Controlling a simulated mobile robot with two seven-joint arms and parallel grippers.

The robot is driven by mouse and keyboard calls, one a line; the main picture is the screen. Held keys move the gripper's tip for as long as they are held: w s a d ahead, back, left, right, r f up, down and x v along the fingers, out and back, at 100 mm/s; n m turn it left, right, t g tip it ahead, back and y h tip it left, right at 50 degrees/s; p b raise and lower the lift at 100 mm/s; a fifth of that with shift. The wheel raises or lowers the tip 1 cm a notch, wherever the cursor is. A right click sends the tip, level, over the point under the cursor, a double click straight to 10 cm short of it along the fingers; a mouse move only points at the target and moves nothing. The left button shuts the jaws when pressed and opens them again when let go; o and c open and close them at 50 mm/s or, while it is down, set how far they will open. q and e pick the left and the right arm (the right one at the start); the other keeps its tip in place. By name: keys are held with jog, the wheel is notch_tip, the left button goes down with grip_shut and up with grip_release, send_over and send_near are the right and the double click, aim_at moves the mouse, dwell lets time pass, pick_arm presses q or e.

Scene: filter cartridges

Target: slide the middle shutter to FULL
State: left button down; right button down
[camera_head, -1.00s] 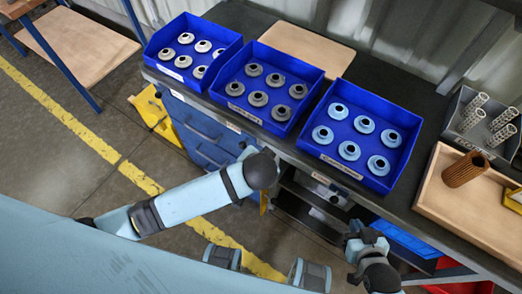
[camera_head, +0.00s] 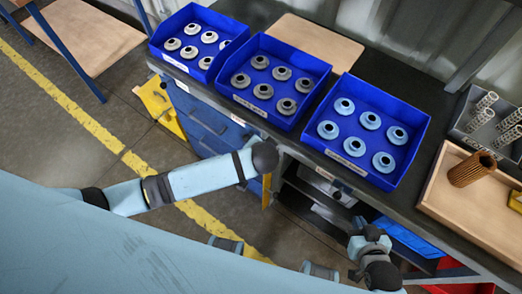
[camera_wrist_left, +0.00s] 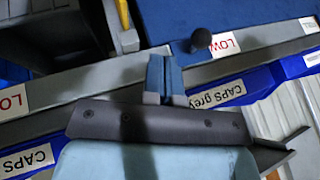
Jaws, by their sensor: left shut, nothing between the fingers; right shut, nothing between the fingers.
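A blue shutter panel (camera_wrist_left: 255,12) with a round black knob (camera_wrist_left: 200,39) shows in the left wrist view; I cannot tell which of the shutters it is. My right gripper (camera_head: 362,232) is shut and empty in front of the bench, at the lower right.
Three blue bins of caps, at left (camera_head: 226,27), middle (camera_head: 262,42) and right (camera_head: 420,128), stand on the dark bench. A wooden tray (camera_head: 445,198) with a brown pleated cartridge (camera_head: 471,168) is at right. The bench front lies close to my left arm.

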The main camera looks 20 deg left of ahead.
aim_at(249, 136)
pick_arm(q)
jog(key=shift+w+a+f, duration=0.55)
jog(key=shift+w+a, duration=0.2)
jog(key=shift+a, duration=0.15)
jog(key=shift+w+a+f, duration=0.5)
jog(key=shift+w+a, duration=0.2)
jog(key=shift+a, duration=0.2)
jog(key=w+a+p, duration=0.2)
jog(key=a+p, duration=0.1)
jog(key=a, duration=0.3)
jog(key=shift+w+a, duration=0.2)
jog(key=shift+a, duration=0.05)
